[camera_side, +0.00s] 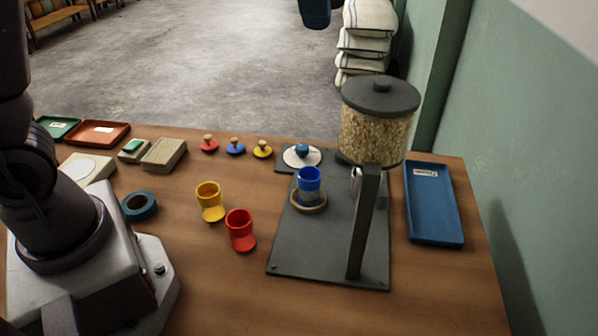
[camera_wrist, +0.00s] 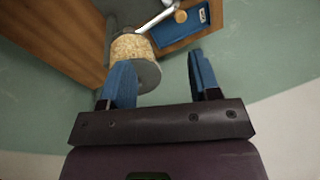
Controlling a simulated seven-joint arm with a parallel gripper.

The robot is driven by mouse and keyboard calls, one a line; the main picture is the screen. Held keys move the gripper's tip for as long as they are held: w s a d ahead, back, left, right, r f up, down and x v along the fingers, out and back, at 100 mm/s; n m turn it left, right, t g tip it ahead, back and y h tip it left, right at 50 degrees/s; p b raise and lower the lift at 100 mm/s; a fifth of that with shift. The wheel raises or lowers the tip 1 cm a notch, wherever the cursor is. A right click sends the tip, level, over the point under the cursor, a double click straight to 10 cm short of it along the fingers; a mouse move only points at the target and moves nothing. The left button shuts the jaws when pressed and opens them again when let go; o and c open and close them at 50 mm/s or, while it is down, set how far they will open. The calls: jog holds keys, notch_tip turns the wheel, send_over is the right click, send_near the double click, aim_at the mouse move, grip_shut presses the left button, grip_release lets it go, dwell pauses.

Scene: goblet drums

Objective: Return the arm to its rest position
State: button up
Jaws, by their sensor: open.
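My gripper (camera_wrist: 160,60) is open in the wrist view, its two blue fingers apart with nothing between them. It is raised clear of the table. A blue goblet drum (camera_side: 309,184) stands upright on a round ring (camera_side: 308,201) on the dark stand plate. A yellow goblet drum (camera_side: 210,201) and a red goblet drum (camera_side: 240,229) stand on the table left of the plate.
A grain-filled hopper (camera_side: 374,132) with a dark lid rises above the plate (camera_side: 325,258). A blue tray (camera_side: 433,205) lies at right near the green wall (camera_side: 535,170). Several knobbed lids, a tape roll (camera_side: 139,206), blocks and small trays lie left and behind.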

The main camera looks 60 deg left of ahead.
jog(key=s+a+f+n+t, duration=0.1)
jog(key=s+n, duration=0.4)
jog(key=s, duration=0.5)
jog(key=s+a+f+n+t, duration=0.2)
jog(key=s+n, duration=0.4)
jog(key=s, duration=0.5)
notch_tip(320, 180, down, 2)
jog(key=shift+s+a+f+n+h, duration=0.15)
jog(key=shift+s+a+n+h, duration=0.15)
jog(key=shift+a, duration=0.5)
